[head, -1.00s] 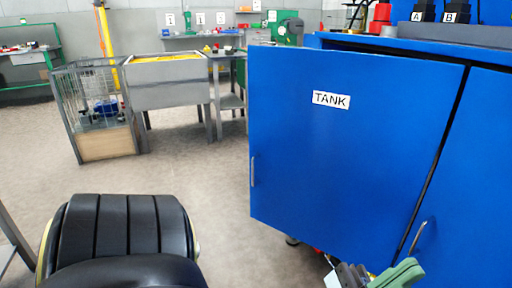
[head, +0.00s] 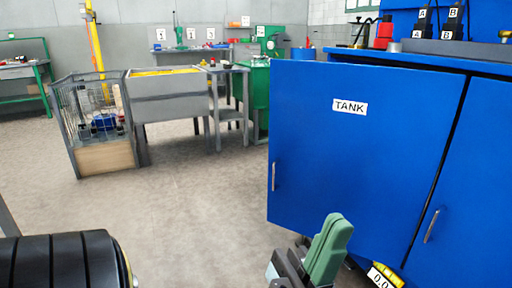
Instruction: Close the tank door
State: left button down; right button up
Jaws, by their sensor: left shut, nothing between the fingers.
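The blue tank door (head: 350,165) with a white TANK label stands ajar on the blue cabinet (head: 462,180). Its free left edge, with a silver handle (head: 273,176), sticks out past the cabinet's left end. A dark gap runs along its right edge. My left gripper (head: 335,232), with green fingers, is at the bottom centre, in front of the door's lower part. It is shut and empty, and I cannot tell whether it touches the door. The cabinet's inside is hidden behind the door. My right gripper is out of view.
A neighbouring cabinet door has a silver handle (head: 431,226). A yellow item marked 0.0 (head: 385,276) shows below the tank door. A wire cage (head: 92,120), a grey bin (head: 168,98) and a small table (head: 228,95) stand behind left. The floor (head: 190,210) left of the door is clear.

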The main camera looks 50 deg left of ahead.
aim_at(366, 145)
jog(key=u, duration=0.7)
jog(key=i, duration=1)
jog(key=u, duration=0.2)
